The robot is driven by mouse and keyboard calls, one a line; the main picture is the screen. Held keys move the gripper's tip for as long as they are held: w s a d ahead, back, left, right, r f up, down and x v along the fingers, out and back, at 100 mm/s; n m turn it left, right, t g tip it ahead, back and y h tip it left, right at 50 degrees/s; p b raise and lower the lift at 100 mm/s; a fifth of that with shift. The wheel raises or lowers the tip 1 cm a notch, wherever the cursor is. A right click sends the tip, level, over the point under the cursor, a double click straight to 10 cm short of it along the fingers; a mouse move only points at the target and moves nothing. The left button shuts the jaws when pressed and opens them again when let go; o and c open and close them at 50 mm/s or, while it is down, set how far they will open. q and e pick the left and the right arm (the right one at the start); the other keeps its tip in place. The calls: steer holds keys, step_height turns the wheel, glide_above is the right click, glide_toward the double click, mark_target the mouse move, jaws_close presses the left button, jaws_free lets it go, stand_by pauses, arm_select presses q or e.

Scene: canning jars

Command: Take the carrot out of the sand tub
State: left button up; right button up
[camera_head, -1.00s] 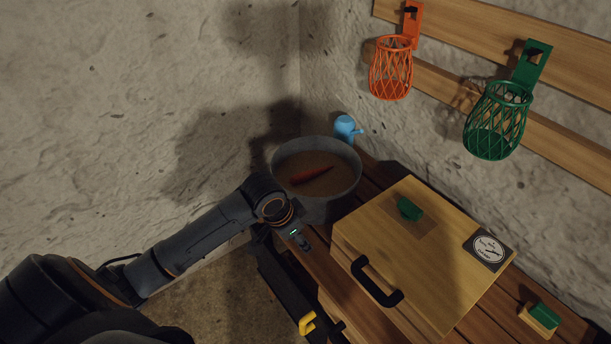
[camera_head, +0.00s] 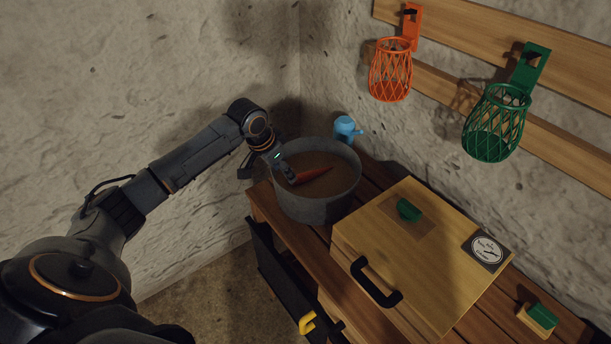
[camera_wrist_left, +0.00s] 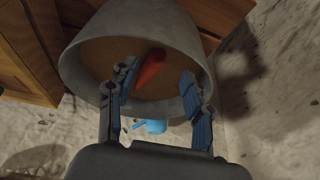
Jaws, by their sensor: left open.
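The grey round sand tub (camera_head: 318,205) stands at the far left end of the wooden bench, and its inside is brown with sand. An orange-red carrot (camera_head: 314,173) lies in it on the sand; it also shows in the left wrist view (camera_wrist_left: 151,68). My left gripper (camera_head: 289,174) is at the tub's left rim. In the left wrist view, its two fingers (camera_wrist_left: 157,85) are open and apart, with the carrot showing beyond and between them. I cannot tell how far the fingertips are from the carrot. My right gripper is in neither view.
A blue watering can (camera_head: 346,128) stands behind the tub. A wooden box (camera_head: 400,245) with a black handle is right of it. Orange (camera_head: 391,70) and green (camera_head: 496,122) baskets hang on the wall. The wall is close behind the tub.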

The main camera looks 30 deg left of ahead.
mark_target(291, 187)
arm_select(q)
steer(key=p+x, duration=0.1)
steer(key=x, duration=0.4)
steer(key=shift+w+d+f, duration=0.15)
steer(key=shift+d+f, duration=0.05)
steer(key=shift+f, duration=0.15)
steer(key=c, duration=1)
